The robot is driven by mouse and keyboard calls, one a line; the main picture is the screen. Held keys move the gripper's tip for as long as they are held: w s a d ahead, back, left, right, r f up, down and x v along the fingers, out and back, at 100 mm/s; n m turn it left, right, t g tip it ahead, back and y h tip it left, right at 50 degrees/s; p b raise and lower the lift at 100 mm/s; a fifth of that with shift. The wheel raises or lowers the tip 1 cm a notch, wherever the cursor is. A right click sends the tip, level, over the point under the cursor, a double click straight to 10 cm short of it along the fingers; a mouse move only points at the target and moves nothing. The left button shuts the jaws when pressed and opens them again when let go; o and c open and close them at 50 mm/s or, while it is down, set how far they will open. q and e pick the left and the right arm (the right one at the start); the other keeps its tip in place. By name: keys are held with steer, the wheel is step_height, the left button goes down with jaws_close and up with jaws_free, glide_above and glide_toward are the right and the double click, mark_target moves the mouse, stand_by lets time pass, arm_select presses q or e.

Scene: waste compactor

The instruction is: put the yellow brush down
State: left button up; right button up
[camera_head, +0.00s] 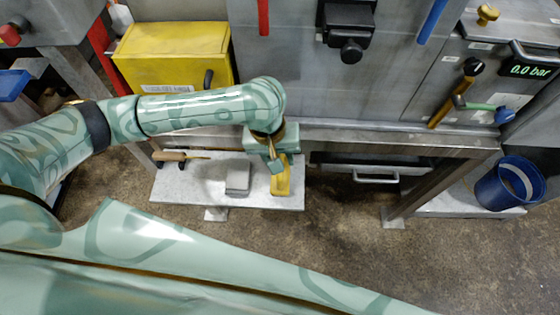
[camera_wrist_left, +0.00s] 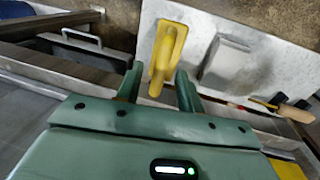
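The yellow brush (camera_head: 281,178) is at the right end of a pale low shelf (camera_head: 210,190). It appears to rest on the shelf. In the left wrist view the brush (camera_wrist_left: 167,45) has a wide end away from me, and its narrow end reaches between my fingers. My left gripper (camera_head: 274,160) is directly above the brush, pointing down. In the left wrist view the left gripper (camera_wrist_left: 159,82) is open, its two green fingers on either side of the brush's narrow end with gaps visible. My right gripper is not in view.
A grey block (camera_head: 238,177) lies left of the brush on the shelf, and a wooden-handled tool (camera_head: 172,156) lies further left. A metal bench edge (camera_head: 370,138) runs just behind and above. A blue bin (camera_head: 508,184) stands at the far right.

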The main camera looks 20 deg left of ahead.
arm_select(q)
step_height(320, 180, up, 7)
steer(key=a+p, duration=0.1)
steer(key=p, duration=0.2)
steer(key=shift+s, duration=0.2)
